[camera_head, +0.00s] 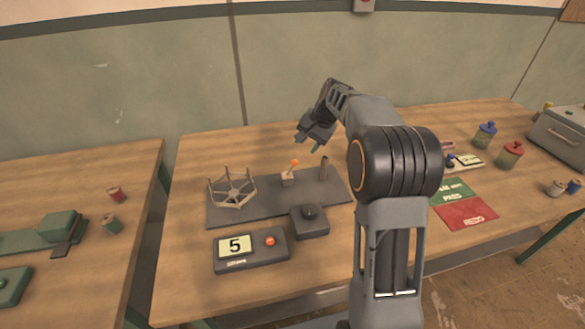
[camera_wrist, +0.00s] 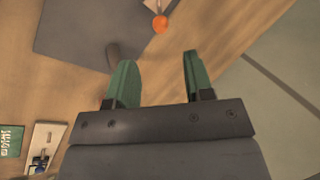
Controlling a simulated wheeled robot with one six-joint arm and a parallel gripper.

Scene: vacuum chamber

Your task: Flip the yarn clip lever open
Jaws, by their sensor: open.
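The yarn clip (camera_head: 288,179) is a small tan block on a dark grey base plate (camera_head: 262,200). Its lever has an orange ball knob (camera_head: 295,163) and stands up, leaning slightly right. The knob also shows at the top of the wrist view (camera_wrist: 160,23). My gripper (camera_head: 307,146) is above the plate, up and slightly right of the knob in the head view. In the wrist view its two green fingers (camera_wrist: 158,58) are spread apart with nothing between them, and the knob lies beyond their tips, not touched.
A dark post (camera_head: 324,168) stands on the plate right of the clip. A skein reel (camera_head: 232,187) stands at left. A dark knob box (camera_head: 310,220) and a counter box (camera_head: 250,250) reading 5 are in front. Jars and mats lie at right.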

